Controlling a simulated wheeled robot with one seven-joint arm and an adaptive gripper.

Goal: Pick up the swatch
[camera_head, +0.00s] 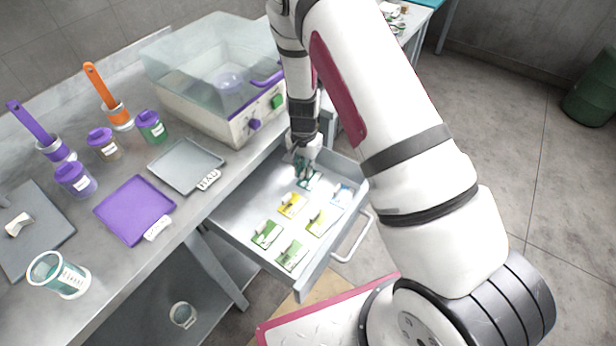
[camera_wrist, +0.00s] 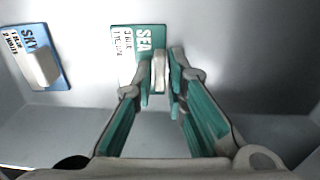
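Several swatches with raised tabs lie in the open drawer (camera_head: 240,212). The teal swatch (camera_wrist: 126,45) is labelled SEA, and it is partly hidden under my gripper in the head view (camera_head: 310,180). Its pale raised tab (camera_wrist: 159,70) stands between my two fingertips. My gripper (camera_wrist: 160,78) reaches down into the drawer at this swatch, with one finger close on each side of the tab. I cannot tell whether the fingers press on it. A blue swatch (camera_wrist: 36,58), labelled SKY, lies to the left in the wrist view.
Yellow swatches (camera_head: 292,205) and green swatches (camera_head: 267,235) lie nearer the drawer front. The drawer handle (camera_head: 357,240) sticks out. On the bench are a clear-lidded machine (camera_head: 215,100), a grey tray (camera_head: 186,165), a purple tray (camera_head: 135,210), jars and brushes.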

